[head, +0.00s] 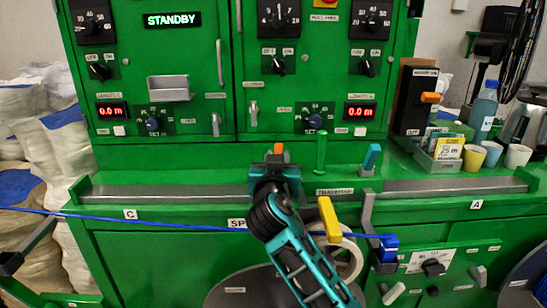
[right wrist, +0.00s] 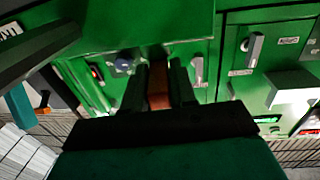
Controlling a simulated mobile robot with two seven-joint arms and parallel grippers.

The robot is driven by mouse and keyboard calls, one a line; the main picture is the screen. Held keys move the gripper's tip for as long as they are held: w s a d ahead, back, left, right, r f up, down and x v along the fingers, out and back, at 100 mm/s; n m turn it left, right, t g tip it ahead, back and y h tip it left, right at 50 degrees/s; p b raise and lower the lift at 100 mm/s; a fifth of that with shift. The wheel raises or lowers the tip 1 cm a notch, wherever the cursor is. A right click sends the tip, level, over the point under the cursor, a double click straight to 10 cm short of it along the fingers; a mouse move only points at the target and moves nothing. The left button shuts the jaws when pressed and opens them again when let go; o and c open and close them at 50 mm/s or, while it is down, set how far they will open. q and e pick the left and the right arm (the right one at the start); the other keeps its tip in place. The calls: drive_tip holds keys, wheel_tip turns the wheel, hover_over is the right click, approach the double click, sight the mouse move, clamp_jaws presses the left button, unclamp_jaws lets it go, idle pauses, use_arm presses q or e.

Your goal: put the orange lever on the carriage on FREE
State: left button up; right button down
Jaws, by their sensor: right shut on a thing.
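The orange lever (head: 279,148) shows as a small tip just above my right gripper (head: 274,172) in the head view. In the right wrist view the orange lever (right wrist: 158,92) sits between the two dark fingers of my right gripper (right wrist: 160,85), which is shut on it. The carriage is mostly hidden behind my gripper and arm, at the grey rail (head: 420,186) on the green machine's front ledge. I cannot read a FREE mark in either view. My left gripper is not in view.
A green post (head: 321,152) and a blue-tipped lever (head: 370,158) stand right of my gripper. A yellow lever (head: 329,220) and a white ring (head: 350,258) are close to my forearm. The blue cable (head: 180,222) runs across the front. Cups and a bottle (head: 482,112) stand right.

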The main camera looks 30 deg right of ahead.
drive_tip(key=shift+d+n+t+y, duration=0.15)
drive_tip(key=shift+n+t+y, duration=0.15)
drive_tip(key=shift+y, duration=0.1)
drive_tip(key=c, duration=1)
unclamp_jaws()
